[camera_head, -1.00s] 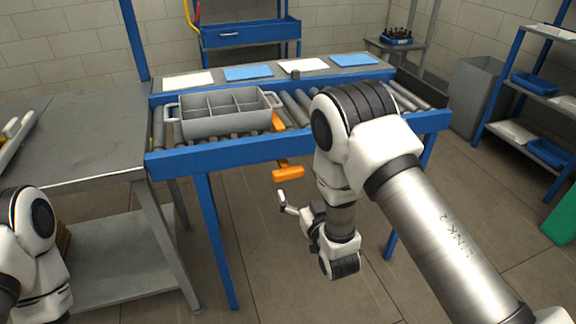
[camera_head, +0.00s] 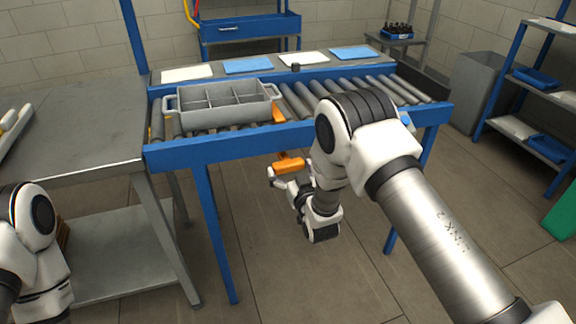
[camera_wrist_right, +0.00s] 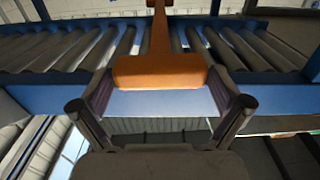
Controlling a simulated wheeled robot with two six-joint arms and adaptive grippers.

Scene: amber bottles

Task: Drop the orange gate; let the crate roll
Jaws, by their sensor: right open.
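The orange gate (camera_head: 289,164) is at the front edge of the roller conveyor, its handle hanging out in front of the blue rail and its stem rising beside the crate. The grey divided crate (camera_head: 220,121) sits upright on the rollers at the left, just left of the gate's stem. My right gripper (camera_wrist_right: 162,95) is open. In the right wrist view, the gate's wide handle (camera_wrist_right: 158,71) lies ahead and between its two fingers, with a gap at each side. In the head view, the right gripper is partly hidden by its arm. My left gripper is out of view.
Bare rollers (camera_head: 355,92) run to the right of the crate. The blue front rail (camera_head: 225,146) lies behind the gate handle. A grey table (camera_head: 75,125) adjoins at left. Blue and white sheets and a small dark object (camera_head: 295,67) lie along the conveyor's back.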

